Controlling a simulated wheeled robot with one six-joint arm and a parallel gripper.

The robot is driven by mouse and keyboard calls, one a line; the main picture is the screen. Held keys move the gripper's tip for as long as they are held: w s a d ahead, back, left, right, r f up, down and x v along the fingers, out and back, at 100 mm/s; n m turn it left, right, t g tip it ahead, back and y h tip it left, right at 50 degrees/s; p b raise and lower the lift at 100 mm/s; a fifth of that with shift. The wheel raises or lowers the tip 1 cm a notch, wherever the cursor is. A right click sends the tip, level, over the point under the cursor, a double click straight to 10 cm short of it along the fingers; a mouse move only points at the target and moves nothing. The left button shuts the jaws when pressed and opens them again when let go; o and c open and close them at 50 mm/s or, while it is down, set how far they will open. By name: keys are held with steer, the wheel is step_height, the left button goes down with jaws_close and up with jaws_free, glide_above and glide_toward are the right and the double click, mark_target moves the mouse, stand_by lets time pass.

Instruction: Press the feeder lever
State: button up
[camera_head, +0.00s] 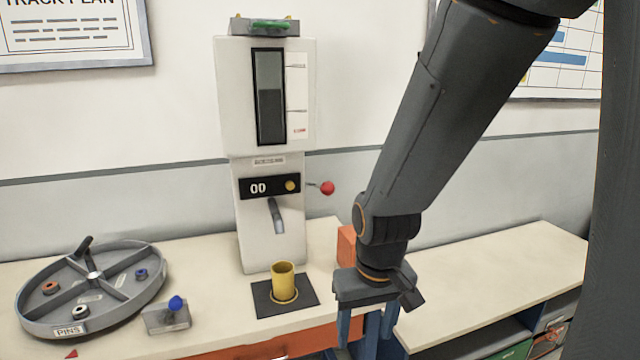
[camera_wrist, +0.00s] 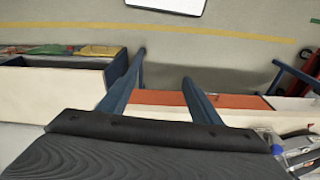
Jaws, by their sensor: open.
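The feeder (camera_head: 265,130) is a tall white machine standing on the bench against the wall. Its lever (camera_head: 327,188) is a short rod with a red ball, sticking out on the right side beside the "00" display (camera_head: 258,188). A yellow cup (camera_head: 283,280) stands upright on a dark square pad (camera_head: 262,303) below the spout (camera_head: 275,215). My gripper (camera_head: 366,345) is right of the cup and well below the lever, apart from both. Its blue fingers are open and empty, as the wrist view also shows (camera_wrist: 160,80). The lever is not visible in the wrist view.
A round grey divided tray (camera_head: 95,285) labelled PINS lies at the left, with a small blue-knobbed block (camera_head: 170,314) beside it. An orange block (camera_head: 347,246) is behind my gripper. The bench on the right (camera_head: 500,275) has a clear top.

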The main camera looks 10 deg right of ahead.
steer(key=shift+t, duration=0.5)
steer(key=w+r, duration=0.1)
steer(key=w, duration=0.1)
steer(key=w+r, duration=0.3)
steer(key=w, duration=0.1)
steer(key=shift+w+r, duration=0.1)
steer(key=shift+r, duration=0.2)
steer(key=c, duration=1.1)
steer(key=shift+t, duration=0.7)
steer(key=w+r, duration=0.7)
steer(key=r, duration=0.1)
steer(key=shift+w+d, duration=0.1)
steer(key=shift+w, duration=0.2)
jaws_close()
steer(key=w+r+t, duration=0.1)
steer(key=w+r, duration=0.2)
steer(key=r, duration=0.4)
steer(key=w+r+t, duration=0.1)
steer(key=w+r, duration=0.2)
steer(key=r, duration=0.4)
steer(key=w+r+n+t, duration=0.1)
steer(key=w+r, duration=0.3)
steer(key=r, duration=0.3)
steer(key=shift+d, duration=0.15)
